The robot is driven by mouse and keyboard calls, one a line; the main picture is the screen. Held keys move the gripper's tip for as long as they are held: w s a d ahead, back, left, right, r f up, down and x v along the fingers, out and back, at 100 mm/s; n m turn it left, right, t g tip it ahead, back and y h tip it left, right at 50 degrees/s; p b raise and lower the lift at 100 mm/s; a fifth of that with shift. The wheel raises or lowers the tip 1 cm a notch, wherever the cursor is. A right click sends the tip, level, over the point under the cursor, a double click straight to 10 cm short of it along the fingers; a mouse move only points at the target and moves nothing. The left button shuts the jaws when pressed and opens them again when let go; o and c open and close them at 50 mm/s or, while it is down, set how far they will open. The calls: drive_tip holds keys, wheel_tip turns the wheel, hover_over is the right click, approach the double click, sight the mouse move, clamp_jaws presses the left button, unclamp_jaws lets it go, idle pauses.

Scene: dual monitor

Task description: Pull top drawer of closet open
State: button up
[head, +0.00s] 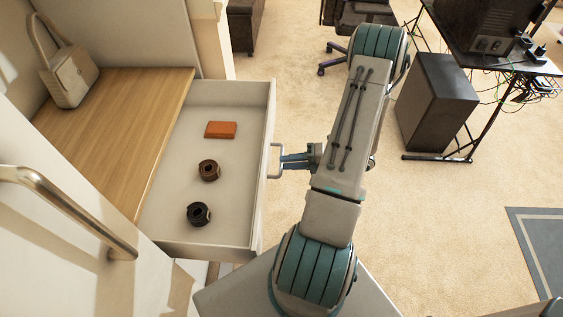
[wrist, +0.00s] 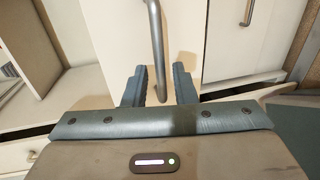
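The top drawer (head: 236,175) of the closet (head: 105,115) stands pulled out, its inside in plain view in the head view. Its metal handle (head: 276,160) is on the drawer's front, facing right. My gripper (head: 284,161) is at the handle, fingers pointing left toward the drawer front. In the wrist view, the handle (wrist: 156,40) runs down between the two fingers of my gripper (wrist: 160,72). The fingers are apart, with a visible gap on both sides of the bar.
An orange-brown wallet (head: 220,130), a brown roll (head: 209,170) and a black roll (head: 199,214) lie in the drawer. A handbag (head: 69,76) stands on the wooden shelf. A door handle (head: 65,205) is at left. A desk (head: 500,60) and dark cabinet (head: 437,100) stand at right; carpet between is clear.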

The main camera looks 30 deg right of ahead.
drive_tip(key=v, duration=1.1)
drive_tip(key=shift+a, duration=0.1)
